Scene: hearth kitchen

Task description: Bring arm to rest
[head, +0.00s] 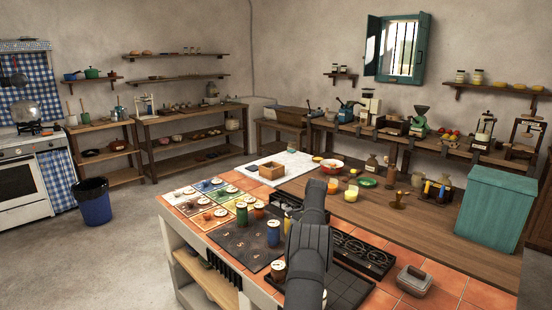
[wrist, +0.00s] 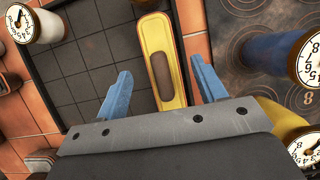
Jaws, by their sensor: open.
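My gripper (wrist: 161,80) shows in the wrist view with two blue fingers spread apart. A yellow bar with a brown oval patch (wrist: 155,35) lies between and beyond the fingers, with a visible gap on each side. The bar is over or beside a dark gridded tray (wrist: 85,55); I cannot tell whether it touches it. In the head view my dark grey arm stands over the tiled counter (head: 395,280), and my fingertips are hidden behind it.
A blue dial-topped cylinder (head: 273,234) stands left of my arm on a dark mat (head: 235,246). A white dial-topped cylinder (wrist: 40,22) is left in the wrist view.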

